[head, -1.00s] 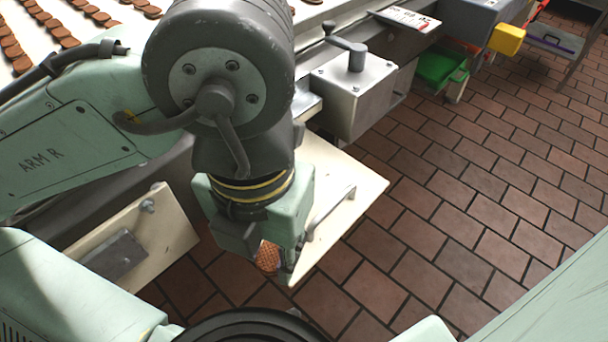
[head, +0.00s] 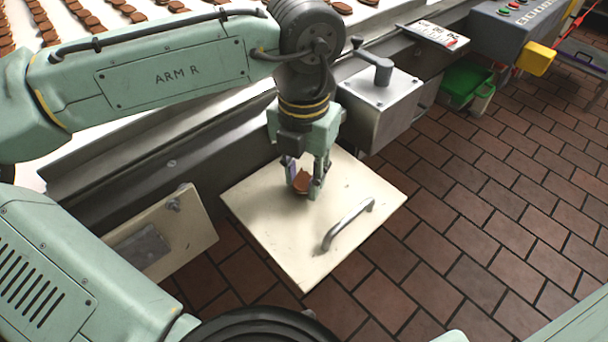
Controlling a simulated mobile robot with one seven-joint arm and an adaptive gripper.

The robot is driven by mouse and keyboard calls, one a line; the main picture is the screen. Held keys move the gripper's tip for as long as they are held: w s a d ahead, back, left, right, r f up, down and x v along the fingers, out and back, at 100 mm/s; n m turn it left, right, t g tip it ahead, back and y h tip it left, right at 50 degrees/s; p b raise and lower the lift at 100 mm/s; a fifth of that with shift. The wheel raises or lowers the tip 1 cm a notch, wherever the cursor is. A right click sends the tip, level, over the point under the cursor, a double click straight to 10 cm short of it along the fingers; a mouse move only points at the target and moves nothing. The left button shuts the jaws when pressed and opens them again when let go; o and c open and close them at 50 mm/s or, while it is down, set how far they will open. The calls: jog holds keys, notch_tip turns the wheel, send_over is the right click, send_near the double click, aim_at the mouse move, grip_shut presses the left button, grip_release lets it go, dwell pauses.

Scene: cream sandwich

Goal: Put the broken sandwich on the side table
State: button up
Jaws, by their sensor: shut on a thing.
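My gripper (head: 304,186) points down over the cream side table (head: 285,250) beside the conveyor. It is shut on the broken sandwich (head: 301,183), a brown biscuit with an uneven edge, held between the fingertips. The sandwich is over the table's back part. I cannot tell whether it touches the surface. The fingers hide part of it. The rest of the table top is bare except for its metal handle (head: 347,224).
The white conveyor belt (head: 215,110) carries rows of brown biscuits at the back left. A grey metal box with a crank (head: 380,100) stands just behind the table. A green bin (head: 466,82) is farther right. Brick floor lies open to the right.

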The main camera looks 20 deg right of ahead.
aim_at(304, 182)
jog(key=shift+f, duration=0.5)
jog(key=shift+f, duration=0.1)
jog(key=shift+f, duration=0.15)
jog(key=o, duration=0.7)
notch_tip(304, 182, up, 13)
jog(key=shift+f, duration=0.2)
